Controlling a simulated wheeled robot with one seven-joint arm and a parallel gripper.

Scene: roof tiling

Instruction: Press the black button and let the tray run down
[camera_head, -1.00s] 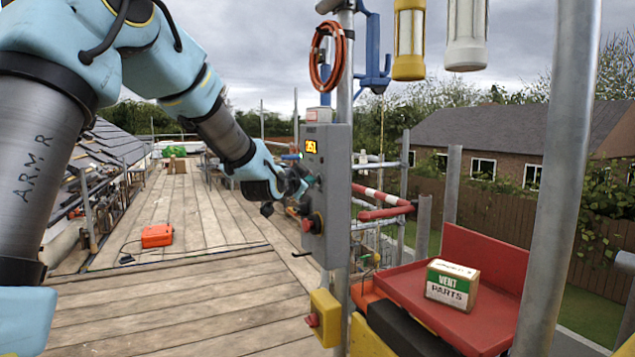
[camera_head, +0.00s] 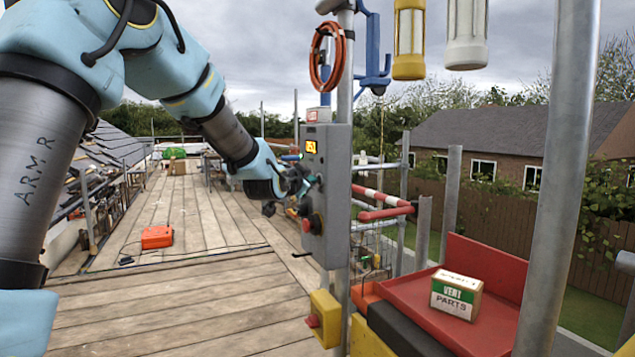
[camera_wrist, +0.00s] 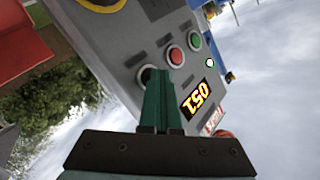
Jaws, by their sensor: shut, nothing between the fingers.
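My gripper (camera_wrist: 157,74) is shut and empty. Its fingertips are at the black button (camera_wrist: 147,72) on the grey control box and partly hide it, seemingly touching it. The head view shows my gripper (camera_head: 309,182) against the face of the control box (camera_head: 338,200), where it hides the button. A red button (camera_wrist: 175,56) and a green button (camera_wrist: 194,41) sit beside the black one. The red tray (camera_head: 400,292) is at the lower right, carrying a white, green and brown box marked VENT PARTS (camera_head: 456,294).
A lit display (camera_head: 311,147) is at the top of the control box, and a red knob (camera_head: 307,225) sits low on it. A yellow box (camera_head: 325,318) hangs below. A metal post (camera_head: 560,180) stands right of the tray.

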